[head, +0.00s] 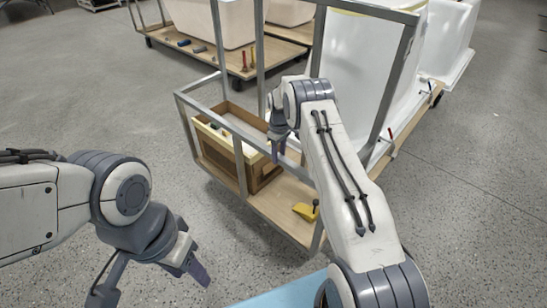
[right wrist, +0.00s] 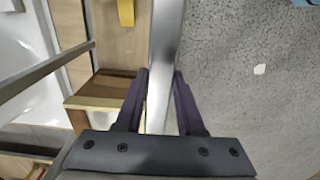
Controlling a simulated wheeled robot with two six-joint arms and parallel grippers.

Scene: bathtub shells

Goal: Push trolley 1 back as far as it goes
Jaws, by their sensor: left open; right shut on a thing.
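The near trolley has a wooden deck (head: 278,208) and a grey metal frame with a low front rail (head: 225,127). White bathtub shells (head: 352,60) stand on it behind the frame. No number shows on it. My right gripper (head: 279,148) reaches over the rail and is shut on it. In the right wrist view the grey rail (right wrist: 166,45) runs between the two dark fingers (right wrist: 159,95). My left gripper (head: 197,263) is open and empty, low over the floor to the left of the trolley, apart from it. My right arm hides part of the deck and frame.
A wooden box (head: 262,172) and a yellow tool (head: 303,211) lie on the deck. Another trolley (head: 275,55) with tubs and tools stands behind. A light blue surface (head: 285,295) shows at the bottom edge. The speckled floor (head: 90,90) is clear at left and right.

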